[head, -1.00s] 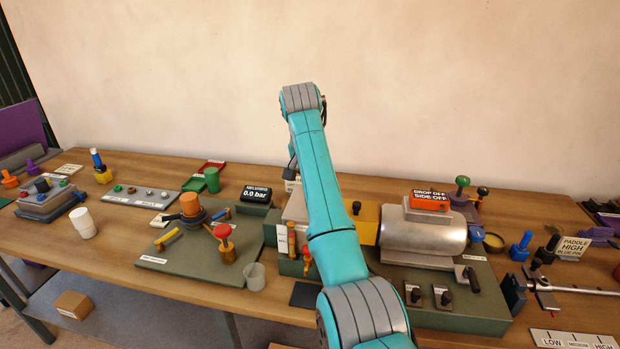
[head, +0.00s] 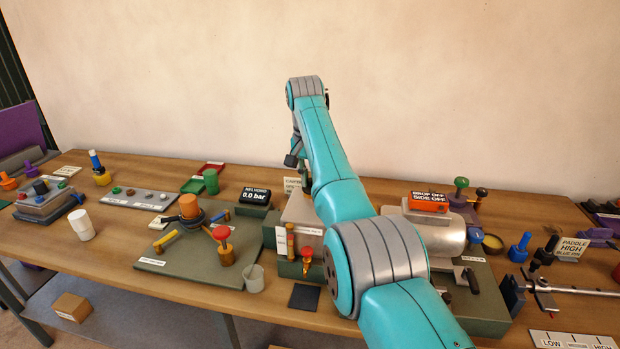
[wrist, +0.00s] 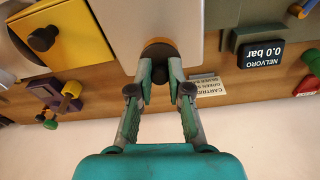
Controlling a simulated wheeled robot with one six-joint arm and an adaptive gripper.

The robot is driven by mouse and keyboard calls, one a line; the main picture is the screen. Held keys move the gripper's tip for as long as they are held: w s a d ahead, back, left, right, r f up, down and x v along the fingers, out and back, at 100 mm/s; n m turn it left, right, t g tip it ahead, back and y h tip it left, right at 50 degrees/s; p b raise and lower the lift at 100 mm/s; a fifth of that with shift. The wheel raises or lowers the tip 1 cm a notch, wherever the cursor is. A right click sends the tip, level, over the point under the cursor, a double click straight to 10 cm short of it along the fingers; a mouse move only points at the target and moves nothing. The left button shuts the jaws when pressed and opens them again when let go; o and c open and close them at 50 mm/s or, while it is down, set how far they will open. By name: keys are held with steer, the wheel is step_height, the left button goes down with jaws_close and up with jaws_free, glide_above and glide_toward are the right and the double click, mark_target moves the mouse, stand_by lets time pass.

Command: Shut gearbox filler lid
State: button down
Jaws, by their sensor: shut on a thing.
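My gripper (wrist: 160,84) is in the wrist view with its two fingers close around a round knob-like part (wrist: 158,50), dark with an orange-brown rim. This part sits at the edge of a pale grey panel (wrist: 148,20), which looks like part of the gearbox or its lid; I cannot tell which. In the head view, the pale grey sloped housing (head: 303,212) stands behind the red-knobbed valve. My gripper (head: 305,180) is at its far upper edge, partly hidden by my arm. The lid's angle cannot be made out.
A yellow box with a black knob (wrist: 70,38) is beside the panel. The 0.0 bar display (head: 256,195) and a card (wrist: 208,86) stand close by. A metal cylinder (head: 440,238) is on the right, partly behind my arm. The wall is behind the bench.

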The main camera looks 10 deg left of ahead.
steer(key=shift+d+f, duration=0.1)
steer(key=shift+f, duration=0.05)
stand_by(0.7)
steer(key=c, duration=1.1)
jaws_free()
steer(key=shift+w, duration=0.1)
steer(key=shift+s+t, duration=0.35)
steer(key=shift+t, duration=0.15)
